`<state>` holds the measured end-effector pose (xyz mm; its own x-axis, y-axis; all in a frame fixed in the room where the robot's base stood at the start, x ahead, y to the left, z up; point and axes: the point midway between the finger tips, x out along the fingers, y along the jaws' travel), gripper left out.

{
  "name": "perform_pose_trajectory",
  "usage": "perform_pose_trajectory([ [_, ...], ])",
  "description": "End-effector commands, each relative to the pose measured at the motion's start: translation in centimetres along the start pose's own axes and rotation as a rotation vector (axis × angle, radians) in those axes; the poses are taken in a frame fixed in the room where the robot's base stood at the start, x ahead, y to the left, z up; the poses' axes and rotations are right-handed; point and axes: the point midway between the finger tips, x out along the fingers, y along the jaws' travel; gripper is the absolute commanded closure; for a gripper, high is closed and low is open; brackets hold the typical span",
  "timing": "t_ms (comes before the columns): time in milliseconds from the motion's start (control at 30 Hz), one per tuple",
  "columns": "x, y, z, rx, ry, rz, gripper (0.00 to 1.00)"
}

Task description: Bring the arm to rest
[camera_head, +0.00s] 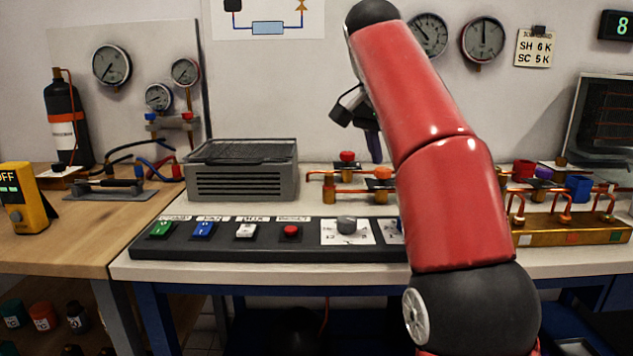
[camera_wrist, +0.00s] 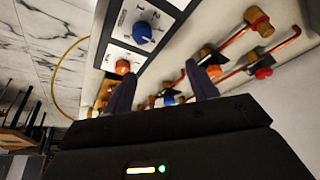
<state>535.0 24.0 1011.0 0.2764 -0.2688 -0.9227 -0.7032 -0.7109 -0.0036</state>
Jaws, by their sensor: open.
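My red arm rises across the right middle of the head view, and its far end bends down behind the upper link. My gripper (camera_head: 374,146) shows partly there, pointing down above the pipework at the back of the bench; the arm hides the rest. In the wrist view my gripper (camera_wrist: 160,72) has its two dark fingers apart, with nothing held between them. Copper pipes with a red valve knob (camera_head: 347,156) and an orange valve knob (camera_head: 383,173) lie below it. I cannot tell the exact height above them.
A black control panel (camera_head: 270,250) with coloured switches and a grey dial (camera_head: 346,225) runs along the bench front. A grey vented box (camera_head: 245,185) stands left of the gripper. A brass manifold (camera_head: 570,236) is to the right. Gauges hang on the wall behind.

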Motion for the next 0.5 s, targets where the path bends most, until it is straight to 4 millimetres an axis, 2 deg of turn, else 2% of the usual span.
perform_pose_trajectory([
  [267,0.3,1.4,0.4,-0.068,-0.005,-0.022,0.42],
  [500,1.0,3.5,1.6,-0.162,-0.008,-0.06,0.42],
])
